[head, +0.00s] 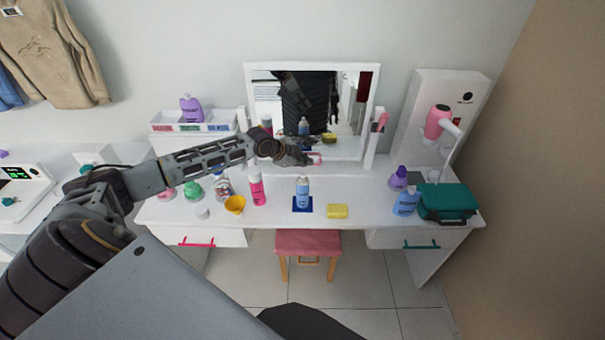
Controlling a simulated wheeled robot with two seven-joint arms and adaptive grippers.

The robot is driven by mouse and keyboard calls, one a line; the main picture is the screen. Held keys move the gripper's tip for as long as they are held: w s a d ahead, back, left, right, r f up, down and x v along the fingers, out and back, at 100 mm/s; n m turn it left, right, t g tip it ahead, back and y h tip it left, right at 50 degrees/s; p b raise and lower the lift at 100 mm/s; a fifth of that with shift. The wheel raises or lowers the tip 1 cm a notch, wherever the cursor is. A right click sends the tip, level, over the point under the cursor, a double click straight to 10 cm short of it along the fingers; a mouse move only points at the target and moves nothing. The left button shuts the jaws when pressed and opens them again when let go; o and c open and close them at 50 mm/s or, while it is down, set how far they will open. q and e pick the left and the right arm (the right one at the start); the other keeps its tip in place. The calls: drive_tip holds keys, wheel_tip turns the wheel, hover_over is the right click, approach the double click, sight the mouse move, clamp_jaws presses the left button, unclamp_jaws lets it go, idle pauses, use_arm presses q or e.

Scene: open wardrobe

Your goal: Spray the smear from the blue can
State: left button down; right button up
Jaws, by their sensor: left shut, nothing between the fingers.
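The gripper hides part of the glass there. My right gripper is not in view.
Another blue bottle (406,203) and a teal case (447,202) are farther right. A pink stool (308,243) stands below.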

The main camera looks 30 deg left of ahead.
use_arm(q)
drive_tip(key=shift+r+p, duration=0.9)
drive_tip(key=shift+r, duration=0.45)
drive_tip(key=shift+f, duration=0.1)
idle(1.0)
